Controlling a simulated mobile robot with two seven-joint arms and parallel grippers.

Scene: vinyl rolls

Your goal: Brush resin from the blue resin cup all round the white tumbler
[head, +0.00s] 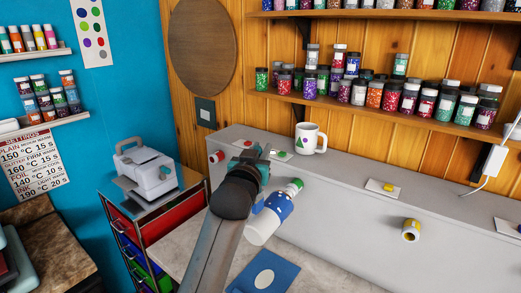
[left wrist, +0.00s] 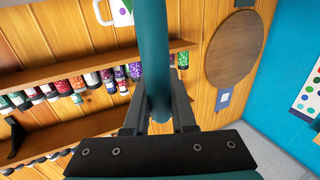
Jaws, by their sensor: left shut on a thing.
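My left gripper (head: 257,158) is up near the grey ledge, partly hidden by its own arm. In the left wrist view its fingers (left wrist: 159,118) are shut on a thick teal handle (left wrist: 153,55), whose far end is out of the picture. In the head view, a white cylinder (head: 262,229) with a blue spotted band and a green end, perhaps the white tumbler, lies tilted just right of my arm, which hides part of it. I cannot make out a blue resin cup. My right gripper is not in view.
A white mug (head: 307,139) stands on the grey ledge (head: 350,168) behind the gripper. A blue sheet (head: 264,273) with a white oval lies in front. A white machine (head: 148,172) stands on the drawer cart at left.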

